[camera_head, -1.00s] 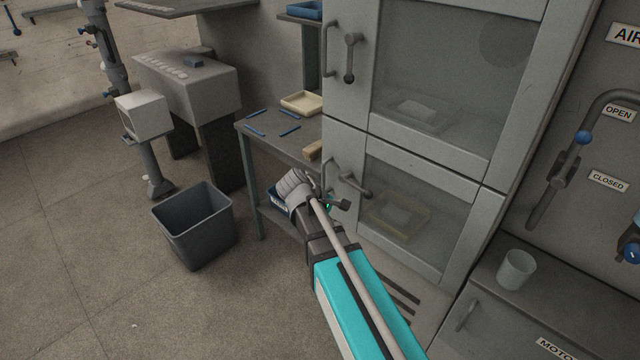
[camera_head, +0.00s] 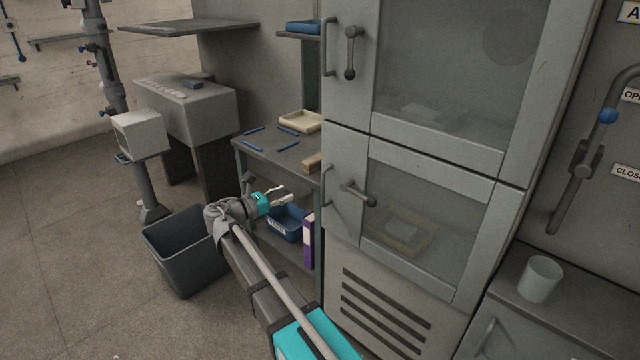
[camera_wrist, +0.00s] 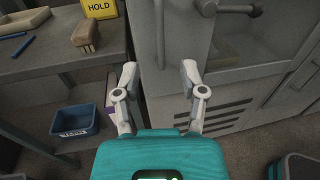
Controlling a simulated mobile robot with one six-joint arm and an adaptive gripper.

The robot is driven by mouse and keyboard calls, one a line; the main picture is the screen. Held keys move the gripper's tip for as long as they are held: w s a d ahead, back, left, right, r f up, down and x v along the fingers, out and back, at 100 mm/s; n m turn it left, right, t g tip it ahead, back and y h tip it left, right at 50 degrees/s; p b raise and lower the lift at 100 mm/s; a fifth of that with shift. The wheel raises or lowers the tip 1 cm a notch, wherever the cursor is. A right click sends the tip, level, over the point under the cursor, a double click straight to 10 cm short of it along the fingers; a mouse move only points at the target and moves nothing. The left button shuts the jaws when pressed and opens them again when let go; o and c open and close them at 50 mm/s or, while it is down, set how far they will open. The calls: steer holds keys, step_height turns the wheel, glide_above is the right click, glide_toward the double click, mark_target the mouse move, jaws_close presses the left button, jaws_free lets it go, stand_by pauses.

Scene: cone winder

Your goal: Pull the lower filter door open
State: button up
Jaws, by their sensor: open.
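The lower filter door (camera_head: 460,240) is a grey framed door with a window, below a similar upper door, and looks closed. Its vertical bar handle (camera_head: 327,200) is at the left edge, with a slanted latch lever (camera_head: 358,193) to its right. In the wrist view, the bar handle (camera_wrist: 159,32) stands beyond the gap between my fingers, and the lever (camera_wrist: 230,9) shows at top right. My gripper (camera_head: 288,196) is open and empty, left of the handle and apart from it in the head view. Its spread fingers (camera_wrist: 158,75) show in the wrist view. Inside the window lies a pale tray (camera_head: 405,232).
A workbench (camera_head: 275,152) with a wooden brush (camera_head: 313,163) stands left of the cabinet. Below it are a blue bin (camera_head: 285,225) and a purple binder (camera_head: 308,242). A grey waste bin (camera_head: 180,255) stands near my arm. A white cup (camera_head: 540,278) stands at right.

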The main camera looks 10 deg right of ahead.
steer(key=shift+d, duration=0.2)
steer(key=x, duration=1.3)
steer(key=shift+w+d, duration=0.1)
steer(key=shift+d, duration=0.1)
jaws_close()
